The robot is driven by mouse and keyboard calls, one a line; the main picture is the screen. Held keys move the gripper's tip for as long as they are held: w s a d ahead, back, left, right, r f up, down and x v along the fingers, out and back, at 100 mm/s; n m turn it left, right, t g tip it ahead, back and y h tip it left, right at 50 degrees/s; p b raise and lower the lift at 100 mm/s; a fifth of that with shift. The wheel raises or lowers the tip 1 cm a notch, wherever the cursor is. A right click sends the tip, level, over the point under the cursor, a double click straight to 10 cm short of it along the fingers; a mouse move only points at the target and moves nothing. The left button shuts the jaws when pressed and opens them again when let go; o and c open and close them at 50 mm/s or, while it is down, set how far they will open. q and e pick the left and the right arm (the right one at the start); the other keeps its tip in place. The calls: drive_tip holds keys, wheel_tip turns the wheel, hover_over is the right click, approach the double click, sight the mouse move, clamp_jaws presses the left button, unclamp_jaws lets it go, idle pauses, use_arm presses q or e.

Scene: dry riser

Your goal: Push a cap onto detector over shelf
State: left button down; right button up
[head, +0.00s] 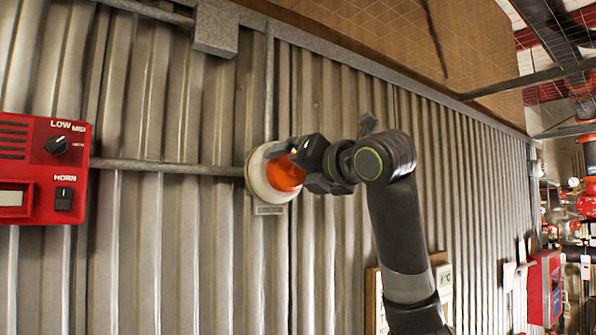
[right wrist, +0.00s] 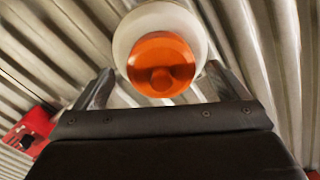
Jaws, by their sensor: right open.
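A white round detector (head: 262,172) is fixed to the corrugated metal wall, and its rim also shows in the right wrist view (right wrist: 150,22). An orange cap (head: 284,174) sits against the front of the detector, roughly centred on it; it also shows in the right wrist view (right wrist: 161,64). I cannot tell how firmly it is seated. My right gripper (head: 302,166) faces the cap from the right. In the right wrist view its two fingers (right wrist: 161,86) stand wide apart, either side of the cap and seemingly clear of it. My left gripper is out of view.
A red control box (head: 44,168) with knobs is on the wall at the left. A conduit (head: 165,167) runs from near it to the detector. A grey junction box (head: 215,28) is above. A brown panel (head: 385,35) borders the wall's top. Red equipment (head: 543,288) stands far right.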

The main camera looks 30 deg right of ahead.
drive_tip(key=shift+s, duration=0.1)
drive_tip(key=shift+s+b, duration=0.35)
drive_tip(key=s+d+b, duration=0.1)
drive_tip(key=s+b, duration=0.5)
drive_tip(key=s, duration=1)
drive_tip(key=shift+s+d+b, duration=0.2)
drive_tip(key=shift+s+b, duration=0.1)
